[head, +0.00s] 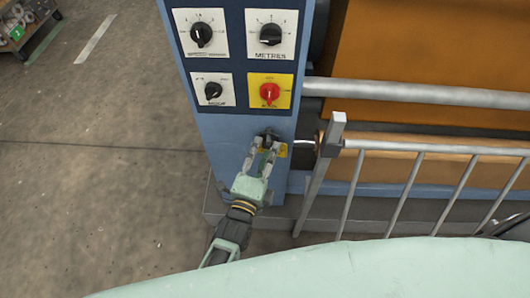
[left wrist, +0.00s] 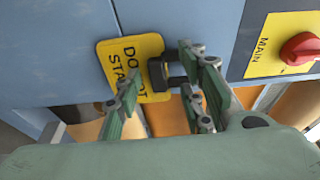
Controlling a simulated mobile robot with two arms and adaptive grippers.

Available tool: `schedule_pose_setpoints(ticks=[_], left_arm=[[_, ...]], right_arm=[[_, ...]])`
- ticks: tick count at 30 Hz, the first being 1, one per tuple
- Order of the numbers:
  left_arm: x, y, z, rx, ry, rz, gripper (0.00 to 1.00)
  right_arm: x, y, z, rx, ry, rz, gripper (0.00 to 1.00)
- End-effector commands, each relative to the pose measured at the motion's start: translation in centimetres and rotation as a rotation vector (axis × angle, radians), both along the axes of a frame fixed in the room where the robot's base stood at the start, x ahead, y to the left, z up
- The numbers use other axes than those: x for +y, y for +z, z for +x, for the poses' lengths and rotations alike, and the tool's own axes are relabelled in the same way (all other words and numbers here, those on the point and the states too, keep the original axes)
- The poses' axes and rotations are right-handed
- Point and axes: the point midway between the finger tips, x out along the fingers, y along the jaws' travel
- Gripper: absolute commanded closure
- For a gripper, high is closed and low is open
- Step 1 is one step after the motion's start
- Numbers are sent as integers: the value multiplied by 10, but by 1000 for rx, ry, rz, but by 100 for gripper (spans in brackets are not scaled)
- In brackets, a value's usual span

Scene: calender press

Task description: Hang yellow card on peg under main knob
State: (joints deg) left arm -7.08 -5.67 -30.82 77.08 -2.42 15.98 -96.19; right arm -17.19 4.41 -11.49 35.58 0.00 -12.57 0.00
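The yellow card (left wrist: 118,50) with black lettering lies close to the blue panel in the left wrist view, partly behind a finger. A small yellow piece of it shows beside my gripper in the head view (head: 283,150). A black peg-like part (left wrist: 161,72) is at the card's knob-side end; I cannot tell whether the card is threaded on it. The red main knob (head: 269,92) on its yellow plate is above, and also shows in the left wrist view (left wrist: 301,47). My left gripper (head: 264,144) has its fingers apart around the peg area. My right gripper is not in view.
Other black knobs (head: 201,35) are on the blue panel (head: 227,130). A metal railing (head: 410,178) and rollers (head: 420,93) are to the right. Open floor (head: 100,190) is at the left.

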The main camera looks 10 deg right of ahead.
Motion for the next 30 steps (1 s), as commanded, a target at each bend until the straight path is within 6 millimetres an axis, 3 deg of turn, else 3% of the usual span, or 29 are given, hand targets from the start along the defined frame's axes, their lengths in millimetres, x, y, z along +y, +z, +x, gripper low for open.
schedule_pose_setpoints(ticks=[10, 22, 30], left_arm=[[6, -2, -10, 2, 0, 2, 63], [47, -1, -79, 3, -1, 2, 63], [61, 0, -102, 0, 0, 0, 63]], right_arm=[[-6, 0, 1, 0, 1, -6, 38], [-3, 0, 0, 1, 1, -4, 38], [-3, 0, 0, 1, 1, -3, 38]])
